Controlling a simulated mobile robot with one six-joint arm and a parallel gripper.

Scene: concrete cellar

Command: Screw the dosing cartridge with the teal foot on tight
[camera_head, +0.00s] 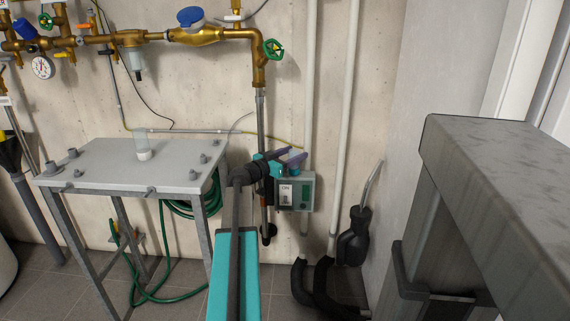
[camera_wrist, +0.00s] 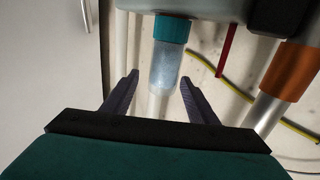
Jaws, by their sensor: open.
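The dosing cartridge with the teal foot (camera_wrist: 166,65) is a clear cylinder. In the wrist view its teal end meets the grey housing of the dosing unit (camera_wrist: 215,10); whether it is fully tight cannot be told. My gripper (camera_wrist: 160,80) is open, with one finger on each side of the cartridge and a visible gap at both. In the head view my gripper (camera_head: 295,154) is at the top of the dosing unit (camera_head: 296,192) on the wall, and its fingers largely hide the cartridge there.
A grey table (camera_head: 110,165) at left carries a clear cartridge with a white foot (camera_head: 143,150) and several small fittings. Brass pipework (camera_head: 205,36) runs above. A green hose (camera_head: 165,295) hangs below the table. A grey ledge (camera_head: 500,170) stands close at right.

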